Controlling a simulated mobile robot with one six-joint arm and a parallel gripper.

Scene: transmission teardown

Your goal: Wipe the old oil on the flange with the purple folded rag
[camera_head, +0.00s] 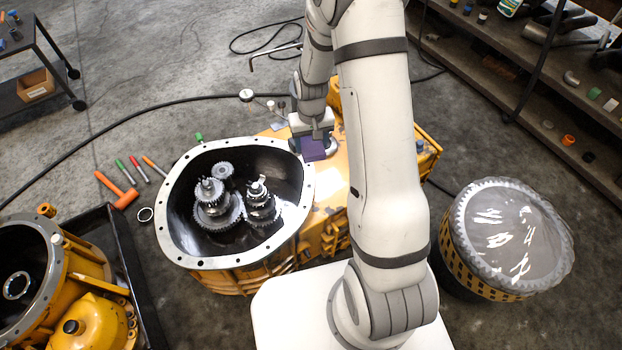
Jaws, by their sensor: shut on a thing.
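The purple folded rag (313,150) is in my gripper (310,138), beside the upper right rim of the open transmission housing. My gripper is shut on the rag and points down; its fingers are partly hidden by the rag and the wrist. The flange (181,171) is the pale metal rim with bolt holes around the housing's dark opening. The rag is at or just above the housing top next to the flange; I cannot tell whether it touches. Gears (215,205) stand inside the opening. I cannot make out the oil on the flange clearly.
An orange hammer (121,194) and several coloured-handled tools lie on the floor at left. A black tray (128,262) with yellow housing parts (90,265) is at lower left. A wrapped round drum (510,240) stands at right. Shelves (560,80) line the upper right.

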